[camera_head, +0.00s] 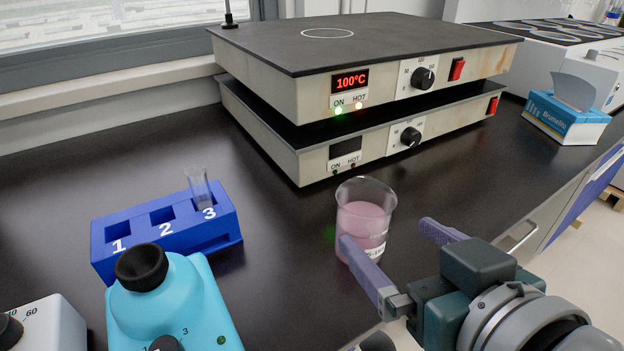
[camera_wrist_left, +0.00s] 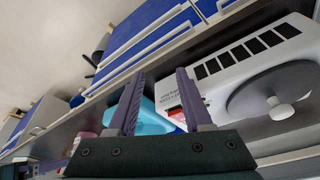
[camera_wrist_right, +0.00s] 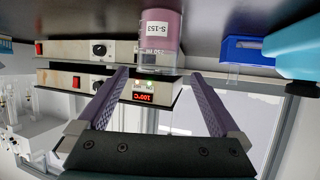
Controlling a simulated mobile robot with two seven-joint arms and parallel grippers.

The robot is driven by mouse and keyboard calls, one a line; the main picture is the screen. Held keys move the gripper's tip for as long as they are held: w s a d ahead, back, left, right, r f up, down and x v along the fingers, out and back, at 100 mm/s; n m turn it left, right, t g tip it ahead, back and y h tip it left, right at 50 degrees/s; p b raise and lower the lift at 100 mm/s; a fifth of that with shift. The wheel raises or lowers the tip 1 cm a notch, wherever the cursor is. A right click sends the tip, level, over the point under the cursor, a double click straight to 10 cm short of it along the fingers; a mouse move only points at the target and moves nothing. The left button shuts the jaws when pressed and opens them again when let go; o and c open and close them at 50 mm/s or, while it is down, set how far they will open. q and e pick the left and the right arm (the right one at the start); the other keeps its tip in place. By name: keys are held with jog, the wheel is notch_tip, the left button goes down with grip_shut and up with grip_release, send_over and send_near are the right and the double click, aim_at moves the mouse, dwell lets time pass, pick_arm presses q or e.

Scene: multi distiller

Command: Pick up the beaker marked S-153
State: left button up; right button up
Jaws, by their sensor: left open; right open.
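The glass beaker (camera_head: 363,215) holds pink liquid and stands upright on the dark bench in front of the hot plates. In the right wrist view the beaker (camera_wrist_right: 160,28) appears upside down, its white label reading S-153. My right gripper (camera_head: 388,233) is open, with its purple fingers pointing toward the beaker. In the head view one finger overlaps the beaker's lower front and the other is off to its right; I cannot tell if either touches. My left gripper (camera_wrist_left: 160,73) shows only in its own wrist view, open with nothing between its fingers.
Two stacked hot plates (camera_head: 345,140) stand behind the beaker, the upper one reading 100°C. A blue numbered rack (camera_head: 165,232) with a glass tube (camera_head: 199,186) in slot 3 and a turquoise device (camera_head: 170,300) stand to the left. A tissue box (camera_head: 566,118) is at the right.

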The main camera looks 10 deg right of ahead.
aim_at(377, 222)
jog(key=x, duration=0.3)
jog(key=shift+w+d, duration=0.1)
jog(key=shift+w, duration=0.15)
jog(key=shift+b+x, duration=0.9)
jog(key=shift+x, duration=1.75)
jog(key=shift+c, duration=0.4)
jog(key=c, duration=1.3)
jog(key=shift+c, duration=0.7)
jog(key=shift+r, duration=0.15)
